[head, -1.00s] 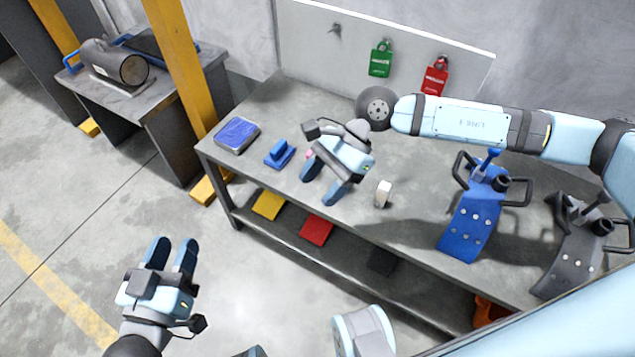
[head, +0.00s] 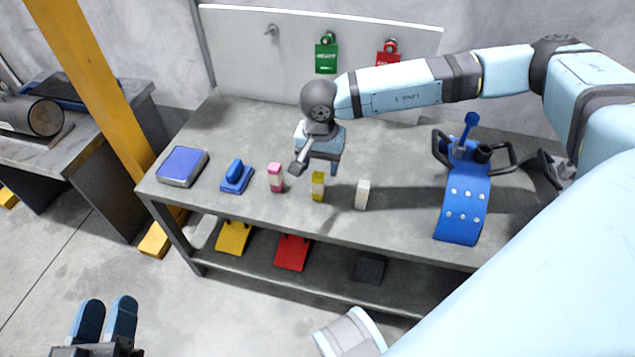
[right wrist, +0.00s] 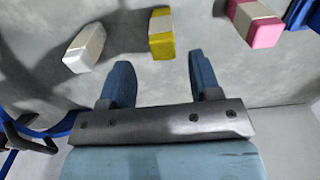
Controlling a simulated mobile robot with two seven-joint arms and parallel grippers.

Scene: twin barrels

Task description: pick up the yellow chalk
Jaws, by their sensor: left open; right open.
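The yellow chalk (head: 318,186) stands upright on the workbench, between a pink chalk (head: 275,178) and a white chalk (head: 362,194). In the right wrist view the yellow chalk (right wrist: 161,34) lies ahead of the fingertips, roughly in line with the gap between them. My right gripper (right wrist: 158,72) is open and empty, and the chalk is apart from its fingers. In the head view my right gripper (head: 330,160) is just behind the yellow chalk, its fingers mostly hidden by its own body. My left gripper (head: 104,312) is open and empty, low at the left, away from the bench.
A blue eraser-like block (head: 236,176) and a blue-topped box (head: 182,166) sit left on the workbench (head: 215,125). A blue bracket with handles (head: 463,205) stands to the right. Green (head: 327,54) and red (head: 389,52) padlocks hang on the back panel.

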